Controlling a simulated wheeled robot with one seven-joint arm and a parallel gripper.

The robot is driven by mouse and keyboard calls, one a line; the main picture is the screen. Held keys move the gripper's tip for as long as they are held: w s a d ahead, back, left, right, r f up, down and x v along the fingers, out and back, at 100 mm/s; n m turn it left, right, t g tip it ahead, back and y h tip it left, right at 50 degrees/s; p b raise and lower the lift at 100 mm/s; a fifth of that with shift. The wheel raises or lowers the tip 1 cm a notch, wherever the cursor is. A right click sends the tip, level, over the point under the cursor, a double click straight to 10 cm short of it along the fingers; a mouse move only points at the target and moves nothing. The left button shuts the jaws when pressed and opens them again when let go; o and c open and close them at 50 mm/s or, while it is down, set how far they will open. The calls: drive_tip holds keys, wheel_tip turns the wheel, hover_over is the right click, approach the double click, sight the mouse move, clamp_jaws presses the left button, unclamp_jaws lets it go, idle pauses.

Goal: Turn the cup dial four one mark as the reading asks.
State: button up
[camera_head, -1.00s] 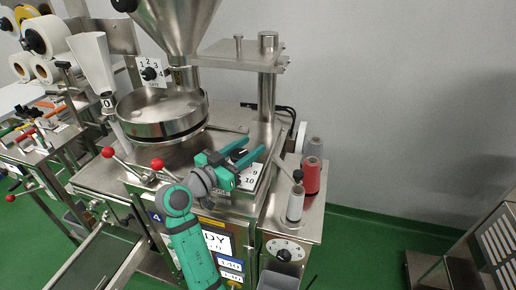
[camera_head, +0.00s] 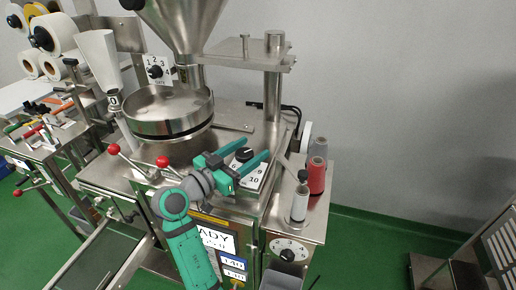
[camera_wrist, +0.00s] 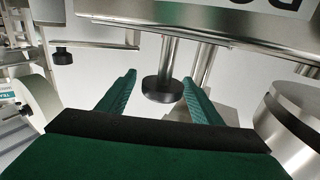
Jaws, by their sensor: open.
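The cup dial, a black knob (camera_head: 244,154) on a white numbered plate (camera_head: 253,181), sits on top of the steel machine. The numerals 6, 9 and 10 show on the plate, and the others are covered. My gripper (camera_head: 256,149) is open and empty, with its green fingers on either side of the knob in the head view. I cannot tell its height over the knob or whether it touches. In the wrist view a dark disc (camera_wrist: 162,88) shows between the open fingers (camera_wrist: 155,85); I cannot tell if it is the dial.
A round steel pan (camera_head: 170,112) and a numbered dial (camera_head: 155,71) stand behind left. Red-knobbed levers (camera_head: 163,161) stick up at left. Another dial (camera_head: 288,254) is on the front.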

sight(238, 159)
drive_tip(key=v, duration=0.8)
drive_tip(key=shift+s+a, duration=0.1)
